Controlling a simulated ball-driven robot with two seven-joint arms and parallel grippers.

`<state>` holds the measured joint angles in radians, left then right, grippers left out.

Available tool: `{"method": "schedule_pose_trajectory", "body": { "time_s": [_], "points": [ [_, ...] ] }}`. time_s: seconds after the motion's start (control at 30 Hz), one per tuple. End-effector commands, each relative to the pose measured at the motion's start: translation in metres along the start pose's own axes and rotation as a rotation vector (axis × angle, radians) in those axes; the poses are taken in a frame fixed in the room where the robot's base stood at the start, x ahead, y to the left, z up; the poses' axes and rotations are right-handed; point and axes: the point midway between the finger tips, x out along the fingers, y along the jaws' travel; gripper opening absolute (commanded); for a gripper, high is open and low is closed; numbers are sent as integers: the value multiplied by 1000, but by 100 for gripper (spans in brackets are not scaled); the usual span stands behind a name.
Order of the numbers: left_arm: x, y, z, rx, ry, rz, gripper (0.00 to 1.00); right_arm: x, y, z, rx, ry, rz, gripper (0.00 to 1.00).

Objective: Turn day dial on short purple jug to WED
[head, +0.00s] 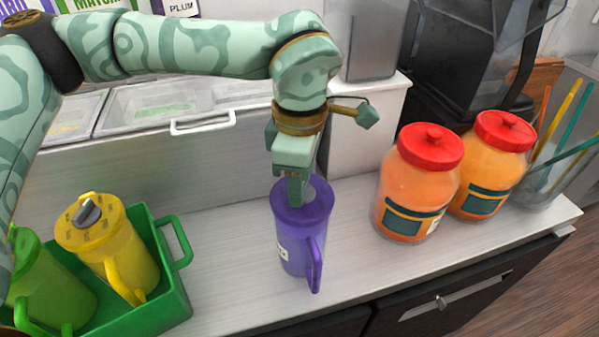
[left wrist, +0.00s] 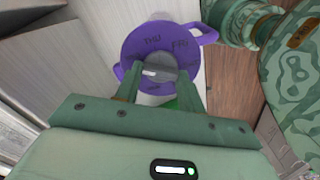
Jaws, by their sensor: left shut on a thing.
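The short purple jug (head: 298,228) stands upright on the counter in the middle of the head view, its handle toward the front. My left gripper (head: 296,190) points straight down at the jug's lid and is shut on the day dial. In the left wrist view, the purple lid (left wrist: 132,58) shows the words THU and FRI on its far side. The grey dial (left wrist: 155,70) sits between the two fingers of my left gripper (left wrist: 158,88). The dial's pointing direction and the other day words are largely hidden. My right gripper is not in view.
A green crate (head: 178,296) at the left holds a yellow jug (head: 118,255) and a green jug (head: 50,290). Two red-lidded orange jars (head: 415,190) stand to the right, near a clear straw holder. Counter around the purple jug is bare.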

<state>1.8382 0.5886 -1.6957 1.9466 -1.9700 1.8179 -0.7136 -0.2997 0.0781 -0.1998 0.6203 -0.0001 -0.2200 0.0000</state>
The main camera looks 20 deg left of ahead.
Motion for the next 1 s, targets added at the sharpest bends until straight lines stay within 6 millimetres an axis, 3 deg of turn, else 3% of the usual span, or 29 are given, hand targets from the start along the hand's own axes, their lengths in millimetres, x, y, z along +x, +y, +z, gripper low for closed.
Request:
{"method": "schedule_pose_trajectory", "body": {
  "time_s": [0.33, 0.9, 0.93, 1.0],
  "points": [
    [-2, 1, 1, 158, -2, 2, 16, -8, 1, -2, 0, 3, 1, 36],
    [-1, 1, 0, 192, -2, 2, 16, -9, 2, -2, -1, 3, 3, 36],
    [-1, 1, 0, 192, -2, 2, 42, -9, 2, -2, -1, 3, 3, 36],
    [-1, 1, 0, 192, -2, 2, 61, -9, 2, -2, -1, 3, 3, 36]
  ]
}}
